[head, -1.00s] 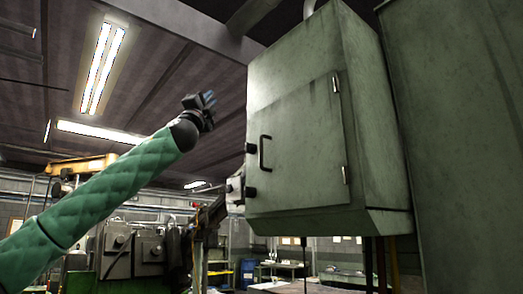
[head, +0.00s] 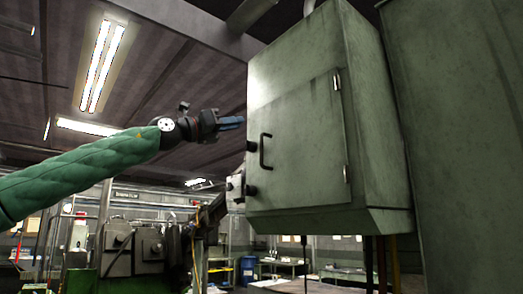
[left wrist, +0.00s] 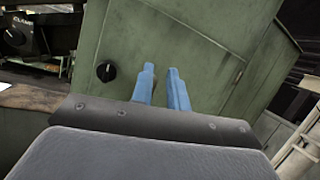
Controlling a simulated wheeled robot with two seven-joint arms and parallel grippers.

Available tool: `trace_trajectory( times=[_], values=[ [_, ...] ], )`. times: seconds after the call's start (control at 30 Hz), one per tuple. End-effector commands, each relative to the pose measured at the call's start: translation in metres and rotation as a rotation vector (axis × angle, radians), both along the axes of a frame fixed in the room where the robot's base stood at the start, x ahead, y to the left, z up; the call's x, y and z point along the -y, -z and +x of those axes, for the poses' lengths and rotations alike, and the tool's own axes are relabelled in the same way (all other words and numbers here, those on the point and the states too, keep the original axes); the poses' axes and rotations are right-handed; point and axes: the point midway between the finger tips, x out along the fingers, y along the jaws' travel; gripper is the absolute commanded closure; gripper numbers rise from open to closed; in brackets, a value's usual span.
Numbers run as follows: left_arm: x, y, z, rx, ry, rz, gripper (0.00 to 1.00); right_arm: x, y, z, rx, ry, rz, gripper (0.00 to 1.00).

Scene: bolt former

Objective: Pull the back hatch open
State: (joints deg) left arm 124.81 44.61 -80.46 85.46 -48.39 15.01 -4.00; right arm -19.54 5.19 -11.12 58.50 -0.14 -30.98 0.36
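The hatch (head: 305,135) is a green-grey metal door on the front of a raised cabinet (head: 370,120), and it looks shut. A black bar handle (head: 265,151) stands upright near its left edge. My left gripper (head: 236,122) is left of the cabinet, a little above the handle's level, with blue fingers pointing right. It appears apart from the handle. In the left wrist view the two blue fingers (left wrist: 162,78) have a narrow empty gap between them, with green metal beyond. I cannot make out the handle there. My right gripper is not in view.
Dark knobs (head: 251,190) stick out at the cabinet's left edge, and one dark knob (left wrist: 106,71) shows in the left wrist view. Hinges (head: 337,82) are on the hatch's right side. A large green panel (head: 460,130) stands at the right.

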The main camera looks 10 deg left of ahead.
Motion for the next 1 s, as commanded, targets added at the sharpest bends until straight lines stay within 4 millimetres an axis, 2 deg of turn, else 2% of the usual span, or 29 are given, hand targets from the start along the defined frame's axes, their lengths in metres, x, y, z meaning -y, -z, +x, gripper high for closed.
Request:
trace_trajectory(
  times=[0.2, 0.33, 0.47, 0.57, 1.0],
  values=[
    [0.011, 0.046, 0.003, -0.029, -0.022, 0.278, 0.84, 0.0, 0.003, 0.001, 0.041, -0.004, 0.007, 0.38],
    [0.012, 0.061, 0.003, -0.055, -0.018, 0.356, 0.84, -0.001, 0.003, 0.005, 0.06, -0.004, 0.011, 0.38],
    [0.015, 0.064, 0.004, -0.06, -0.013, 0.38, 0.84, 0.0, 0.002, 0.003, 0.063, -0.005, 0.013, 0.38],
    [0.02, 0.062, 0.007, -0.057, -0.012, 0.379, 0.84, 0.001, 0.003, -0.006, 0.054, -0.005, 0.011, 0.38],
    [0.061, 0.06, 0.035, -0.057, -0.012, 0.376, 0.84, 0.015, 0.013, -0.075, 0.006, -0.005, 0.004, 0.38]
  ],
)
